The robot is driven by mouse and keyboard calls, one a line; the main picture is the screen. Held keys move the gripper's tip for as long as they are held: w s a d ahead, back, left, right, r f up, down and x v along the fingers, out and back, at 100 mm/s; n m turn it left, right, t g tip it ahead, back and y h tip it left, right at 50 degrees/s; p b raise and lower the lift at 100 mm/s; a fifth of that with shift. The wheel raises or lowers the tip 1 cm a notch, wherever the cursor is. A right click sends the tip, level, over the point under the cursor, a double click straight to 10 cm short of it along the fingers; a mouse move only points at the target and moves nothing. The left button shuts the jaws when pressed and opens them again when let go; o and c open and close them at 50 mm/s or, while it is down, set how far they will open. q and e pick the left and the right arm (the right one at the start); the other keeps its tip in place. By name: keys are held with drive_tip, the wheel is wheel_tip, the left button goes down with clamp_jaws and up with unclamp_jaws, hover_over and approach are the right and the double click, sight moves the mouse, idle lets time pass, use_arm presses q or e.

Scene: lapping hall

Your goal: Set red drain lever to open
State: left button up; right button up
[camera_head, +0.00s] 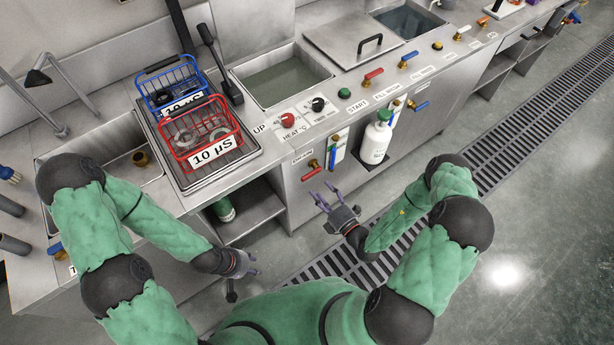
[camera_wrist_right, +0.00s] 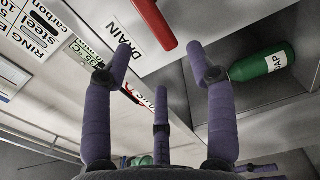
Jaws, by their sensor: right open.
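The red drain lever (camera_head: 311,173) is on the front panel of the sink bench, below the DRAIN label (camera_head: 303,157). In the right wrist view the red lever (camera_wrist_right: 154,24) runs slanting beside the DRAIN label (camera_wrist_right: 127,31), just beyond the fingertips. My right gripper (camera_head: 325,194) is open and empty, a little in front of and below the lever, apart from it. Its spread fingers also show in the wrist view (camera_wrist_right: 160,62). My left gripper (camera_head: 251,265) hangs low before the open shelf, its fingers apart and empty.
A white bottle (camera_head: 376,139) stands on a small ledge right of the lever, near blue-handled valves. A green bottle (camera_wrist_right: 262,63) lies on the shelf below. Red (camera_head: 206,138) and blue (camera_head: 167,84) baskets sit on the bench. The floor before the panel is clear.

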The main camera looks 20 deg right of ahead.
sight(308, 178)
drive_tip(key=b+x, duration=0.2)
drive_tip(key=x, duration=0.6)
drive_tip(key=shift+w+a, duration=0.2)
drive_tip(key=shift+w, duration=0.1)
drive_tip(key=shift+f, duration=0.1)
clamp_jaws()
